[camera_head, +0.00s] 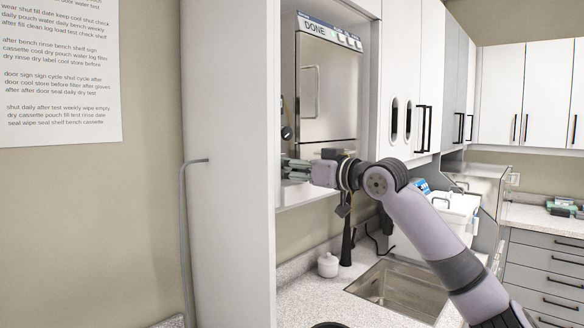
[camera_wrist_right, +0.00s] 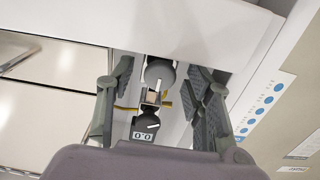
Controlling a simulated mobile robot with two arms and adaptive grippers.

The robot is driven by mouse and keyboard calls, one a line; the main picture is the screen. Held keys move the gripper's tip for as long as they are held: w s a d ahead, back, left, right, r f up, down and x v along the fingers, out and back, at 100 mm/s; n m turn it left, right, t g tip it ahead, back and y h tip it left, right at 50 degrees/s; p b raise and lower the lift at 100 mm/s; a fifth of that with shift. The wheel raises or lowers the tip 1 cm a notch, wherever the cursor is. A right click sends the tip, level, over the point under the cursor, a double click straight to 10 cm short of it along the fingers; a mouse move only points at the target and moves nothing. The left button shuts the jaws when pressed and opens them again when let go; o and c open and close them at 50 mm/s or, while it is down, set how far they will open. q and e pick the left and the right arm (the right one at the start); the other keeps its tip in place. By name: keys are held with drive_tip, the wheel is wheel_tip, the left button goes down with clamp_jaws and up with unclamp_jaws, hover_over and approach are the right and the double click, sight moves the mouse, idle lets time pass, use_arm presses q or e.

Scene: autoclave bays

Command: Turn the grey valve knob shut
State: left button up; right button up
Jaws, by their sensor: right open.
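My right gripper (camera_head: 290,169) is at the narrow strip left of the autoclave door in the head view. In the right wrist view the gripper (camera_wrist_right: 160,88) is open, with one finger on each side of a round grey knob (camera_wrist_right: 159,72) bearing a white pointer line. I see no clear contact between fingers and knob. A darker dial (camera_wrist_right: 146,123) with a white pointer is nearer the palm, above a small "0.0" readout (camera_wrist_right: 143,136). In the head view a dark knob (camera_head: 287,133) shows just above the fingers; the gripper hides what is behind it. My left gripper is not in view.
The autoclave (camera_head: 330,90) shows "DONE" and its door is closed. A white cabinet side panel (camera_head: 235,170) stands close left of the gripper. Below are a sink (camera_head: 400,288) and a small white jar (camera_head: 328,265). A yellow part (camera_wrist_right: 125,109) lies between the fingers.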

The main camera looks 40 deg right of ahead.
drive_tip(key=shift+s+d+f, duration=0.1)
drive_tip(key=shift+s, duration=0.45)
drive_tip(key=shift+s+d+f, duration=0.1)
drive_tip(key=shift+s, duration=0.4)
drive_tip(key=s, duration=1)
drive_tip(key=shift+d+r, duration=0.15)
drive_tip(key=shift+d, duration=0.15)
